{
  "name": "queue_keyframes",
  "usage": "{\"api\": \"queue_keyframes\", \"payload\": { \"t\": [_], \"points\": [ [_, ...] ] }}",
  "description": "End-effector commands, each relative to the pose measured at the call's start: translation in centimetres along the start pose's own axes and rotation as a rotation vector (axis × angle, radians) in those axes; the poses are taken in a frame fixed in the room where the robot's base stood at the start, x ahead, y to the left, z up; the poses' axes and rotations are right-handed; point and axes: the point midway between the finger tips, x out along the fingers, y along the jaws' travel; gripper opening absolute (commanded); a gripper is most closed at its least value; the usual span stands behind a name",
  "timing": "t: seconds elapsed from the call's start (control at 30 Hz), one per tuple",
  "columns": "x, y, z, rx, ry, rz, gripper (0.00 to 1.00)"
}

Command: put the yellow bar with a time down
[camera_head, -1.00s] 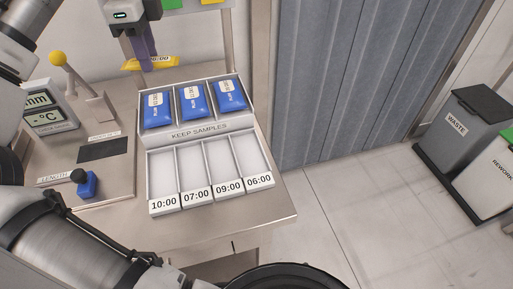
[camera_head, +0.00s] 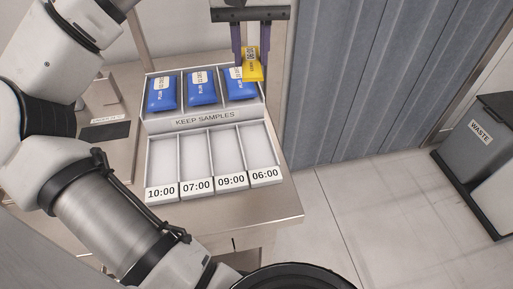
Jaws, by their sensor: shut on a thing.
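My gripper (camera_head: 252,58) is shut on the yellow bar (camera_head: 252,68), at the upper middle of the picture. The bar hangs turned roughly upright, above the rear right of the sample rack, and hides part of the right blue pack. Its white label is small and sideways; it looks like 06:00, but I cannot read it surely. The rack's front row (camera_head: 211,163) has several empty white compartments. Their front labels read, left to right, 10:00 (camera_head: 161,192), 07:00 (camera_head: 196,187), 09:00 (camera_head: 231,181) and 06:00 (camera_head: 266,174).
Three blue packs stand in the rack's rear row: left (camera_head: 162,93), middle (camera_head: 201,88) and right (camera_head: 238,88). A "KEEP SAMPLES" strip (camera_head: 205,117) separates the rows. A dark pad (camera_head: 106,130) lies left on the metal table (camera_head: 245,210). A grey waste bin (camera_head: 481,140) stands far right.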

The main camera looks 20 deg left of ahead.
Motion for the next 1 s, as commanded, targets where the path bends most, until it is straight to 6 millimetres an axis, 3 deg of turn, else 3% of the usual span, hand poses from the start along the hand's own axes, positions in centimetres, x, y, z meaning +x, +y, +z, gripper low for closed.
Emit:
{"api": "queue_keyframes", "payload": {
  "t": [0.27,0.7,0.83,1.0],
  "points": [
    [1.4,0.9,0.7,-0.133,-0.003,-0.002,0.03],
    [12.3,0.8,0.9,-0.136,-0.004,-0.004,0.03],
    [14.8,0.8,0.8,-0.136,-0.003,-0.003,0.03],
    [16.2,0.8,0.8,-0.136,-0.002,-0.003,0.03]
  ]
}}
